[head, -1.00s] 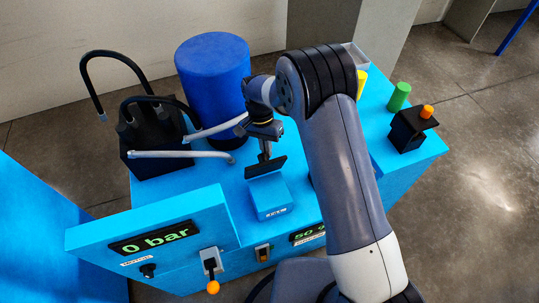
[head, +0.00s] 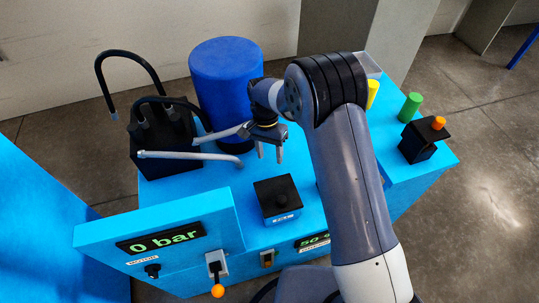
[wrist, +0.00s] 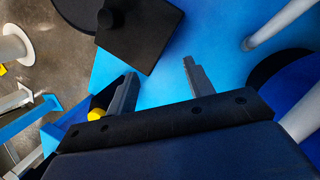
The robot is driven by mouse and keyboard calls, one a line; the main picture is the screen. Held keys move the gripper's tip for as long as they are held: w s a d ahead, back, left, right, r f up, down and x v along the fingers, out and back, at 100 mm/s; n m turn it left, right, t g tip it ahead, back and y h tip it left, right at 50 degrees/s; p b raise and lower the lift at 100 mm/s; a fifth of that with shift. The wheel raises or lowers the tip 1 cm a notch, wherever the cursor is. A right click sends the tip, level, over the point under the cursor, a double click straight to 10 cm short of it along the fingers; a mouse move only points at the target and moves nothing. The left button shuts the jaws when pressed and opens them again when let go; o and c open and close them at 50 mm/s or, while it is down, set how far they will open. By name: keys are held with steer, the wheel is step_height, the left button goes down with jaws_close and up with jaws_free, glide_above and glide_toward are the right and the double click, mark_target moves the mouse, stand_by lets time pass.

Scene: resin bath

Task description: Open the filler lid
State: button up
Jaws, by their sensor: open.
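The filler lid (head: 267,194) is a black square plate with a round black knob. It lies flat on top of a small blue box (head: 282,217) on the blue machine top. The lid also shows in the wrist view (wrist: 145,38), its knob toward the upper left. My gripper (head: 269,153) is open and empty, fingers pointing down, above the machine top behind the lid. In the wrist view my fingertips (wrist: 158,75) are spread apart and sit clear of the lid's edge.
A dark blue drum (head: 225,75) and grey pipes (head: 190,156) stand close to the left of my gripper. A black container with hoses (head: 165,145) is farther left. A 0 bar panel (head: 160,238) rises at the front left. A black holder (head: 415,145) stands at right.

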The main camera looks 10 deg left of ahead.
steer(key=v, duration=0.9)
steer(key=shift+r, duration=0.35)
steer(key=shift+a+f, duration=0.1)
steer(key=shift+f, duration=0.05)
steer(key=shift+s+d+r+p+x, duration=0.15)
steer(key=shift+s+d+x, duration=0.15)
steer(key=shift+x, duration=1.55)
steer(key=shift+s+d+r+p+x, duration=0.15)
steer(key=shift+s+x, duration=0.15)
steer(key=shift+x, duration=1.55)
steer(key=shift+s+d+p+x, duration=0.1)
steer(key=shift+s+d+x, duration=0.2)
steer(key=shift+x, duration=1.55)
steer(key=shift+a, duration=0.1)
